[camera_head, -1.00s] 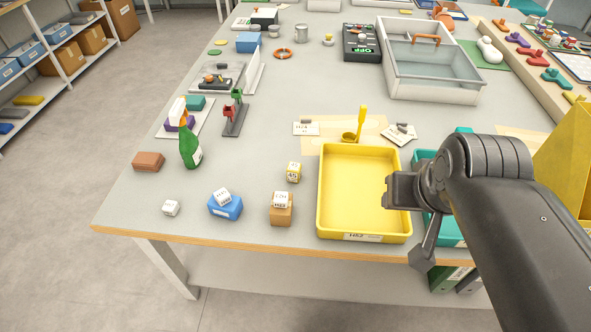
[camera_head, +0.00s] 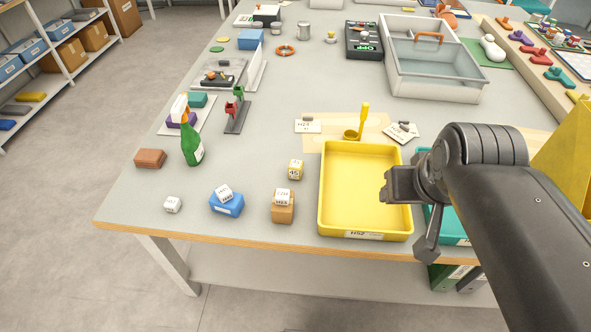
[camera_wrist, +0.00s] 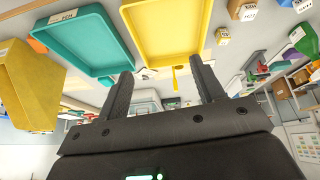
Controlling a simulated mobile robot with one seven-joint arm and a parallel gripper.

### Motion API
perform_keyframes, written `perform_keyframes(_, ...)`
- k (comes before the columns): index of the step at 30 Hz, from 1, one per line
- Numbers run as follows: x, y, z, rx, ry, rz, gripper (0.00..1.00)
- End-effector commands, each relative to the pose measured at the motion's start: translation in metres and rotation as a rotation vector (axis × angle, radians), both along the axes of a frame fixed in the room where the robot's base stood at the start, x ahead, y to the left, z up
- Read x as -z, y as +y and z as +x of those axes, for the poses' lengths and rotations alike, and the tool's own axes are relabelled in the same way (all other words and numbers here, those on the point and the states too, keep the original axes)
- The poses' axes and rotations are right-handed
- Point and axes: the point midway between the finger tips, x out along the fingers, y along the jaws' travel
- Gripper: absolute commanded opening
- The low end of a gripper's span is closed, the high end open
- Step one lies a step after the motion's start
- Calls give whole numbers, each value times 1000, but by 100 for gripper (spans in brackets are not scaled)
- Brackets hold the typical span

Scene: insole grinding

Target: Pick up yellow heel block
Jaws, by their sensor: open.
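In the wrist view the block (camera_wrist: 223,36) shows beside the yellow tray (camera_wrist: 203,28). My gripper (camera_head: 388,186) is over the right side of the yellow tray, to the right of the block and apart from it. In the wrist view both fingers of my gripper (camera_wrist: 163,86) stand apart with nothing between them.
An orange block with a white cube (camera_head: 282,198) and a blue block with a white cube (camera_head: 226,205) stand near the front edge. A green bottle (camera_head: 191,140) stands farther left. A yellow scoop (camera_head: 363,120) is behind the tray. A teal tray (camera_wrist: 68,40) lies beside the yellow one.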

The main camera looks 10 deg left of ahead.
Motion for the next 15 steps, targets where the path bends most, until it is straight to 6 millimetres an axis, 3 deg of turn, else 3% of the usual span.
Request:
perform_keyframes(8, 9, 19, 68, -509, 65, -312, 62)
perform_keyframes(15, 32, 54, 134, -1048, 119, -595, 62)
